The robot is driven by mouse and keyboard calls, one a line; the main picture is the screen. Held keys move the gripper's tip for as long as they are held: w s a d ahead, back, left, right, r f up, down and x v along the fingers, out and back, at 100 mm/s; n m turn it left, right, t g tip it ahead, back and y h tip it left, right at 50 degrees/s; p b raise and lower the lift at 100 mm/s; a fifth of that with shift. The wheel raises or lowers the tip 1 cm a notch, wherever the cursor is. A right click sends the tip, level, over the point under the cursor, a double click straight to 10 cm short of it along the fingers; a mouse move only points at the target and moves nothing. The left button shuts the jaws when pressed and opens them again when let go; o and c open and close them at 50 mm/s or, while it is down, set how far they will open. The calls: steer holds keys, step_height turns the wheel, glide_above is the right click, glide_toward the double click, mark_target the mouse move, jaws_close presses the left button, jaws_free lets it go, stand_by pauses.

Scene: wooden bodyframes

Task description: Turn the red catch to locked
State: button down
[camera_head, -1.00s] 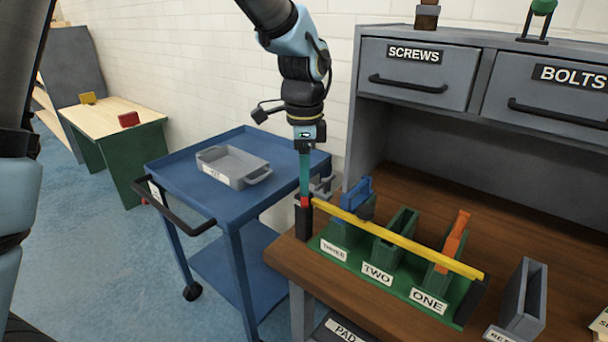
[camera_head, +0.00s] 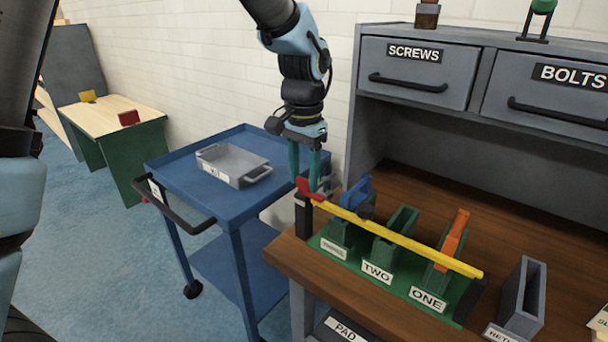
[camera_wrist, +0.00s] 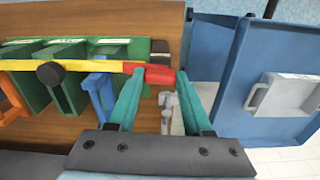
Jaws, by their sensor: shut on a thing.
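The red catch (camera_head: 305,187) sits on top of the black post at the left end of the yellow bar (camera_head: 410,244). My gripper (camera_head: 304,184) is above the post, pointing down, with its two teal fingers on either side of the catch. In the wrist view, the catch (camera_wrist: 158,75) lies between the fingertips (camera_wrist: 160,72), roughly in line with the yellow bar (camera_wrist: 110,67). My gripper is shut on the catch. The bar lies across the front of the green rack (camera_head: 385,282). No locked marking is readable.
The rack has slots labelled THREE, TWO and ONE. A blue tool (camera_head: 356,193) stands in THREE and an orange one (camera_head: 455,238) in ONE; TWO looks empty. A blue cart (camera_head: 190,174) with a grey tray (camera_head: 233,168) stands left. A grey holder (camera_head: 524,298) is at right.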

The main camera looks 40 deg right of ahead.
mark_target(304, 179)
steer(key=shift+n, duration=0.5)
steer(key=shift+c, duration=1.6)
jaws_free()
step_height(304, 179, up, 11)
steer(key=b, duration=0.1)
steer(key=shift+b, duration=0.4)
steer(key=shift+f, duration=0.15)
